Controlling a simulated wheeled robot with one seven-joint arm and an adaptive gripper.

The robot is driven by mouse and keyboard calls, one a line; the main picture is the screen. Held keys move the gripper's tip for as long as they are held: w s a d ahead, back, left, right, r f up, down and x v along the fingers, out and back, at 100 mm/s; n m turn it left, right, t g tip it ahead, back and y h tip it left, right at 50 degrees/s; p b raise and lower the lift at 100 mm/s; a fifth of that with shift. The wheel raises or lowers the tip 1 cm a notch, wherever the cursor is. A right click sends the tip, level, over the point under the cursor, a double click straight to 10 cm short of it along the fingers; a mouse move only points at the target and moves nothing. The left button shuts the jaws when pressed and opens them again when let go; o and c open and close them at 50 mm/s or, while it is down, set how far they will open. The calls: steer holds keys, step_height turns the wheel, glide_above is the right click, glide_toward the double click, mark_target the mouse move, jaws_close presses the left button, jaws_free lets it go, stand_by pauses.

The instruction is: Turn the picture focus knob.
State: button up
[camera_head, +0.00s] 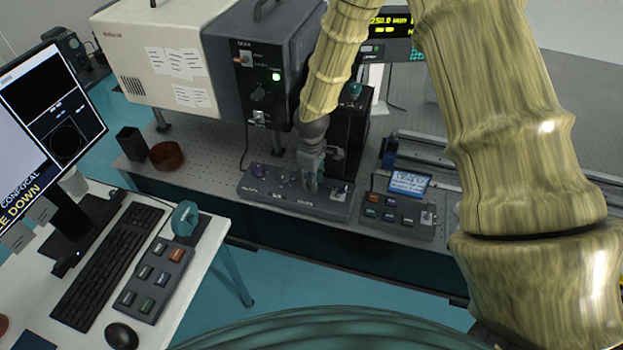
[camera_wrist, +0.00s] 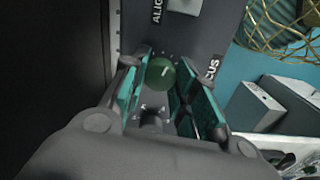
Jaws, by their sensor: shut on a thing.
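The picture focus knob is a round green knob (camera_wrist: 160,73) with a pale mark on its top, beside a partly visible label ending in "CUS" in the wrist view. It stands on a dark grey control panel (camera_head: 325,207) at the front of the optical table. My gripper (camera_wrist: 164,80) has its two teal-lined fingers on either side of the knob and is shut on it. In the head view my gripper (camera_head: 312,183) points down onto the panel and largely hides the knob there.
A button box (camera_head: 395,214) and a small blue screen (camera_head: 409,182) stand to the right. A black instrument (camera_head: 350,130) rises close behind my gripper. A desk with a keyboard (camera_head: 100,265) is front left.

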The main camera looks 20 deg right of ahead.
steer(key=o, duration=1)
steer(key=shift+r, duration=0.15)
step_height(320, 180, up, 12)
steer(key=shift+f, duration=0.15)
steer(key=shift+d, duration=0.1)
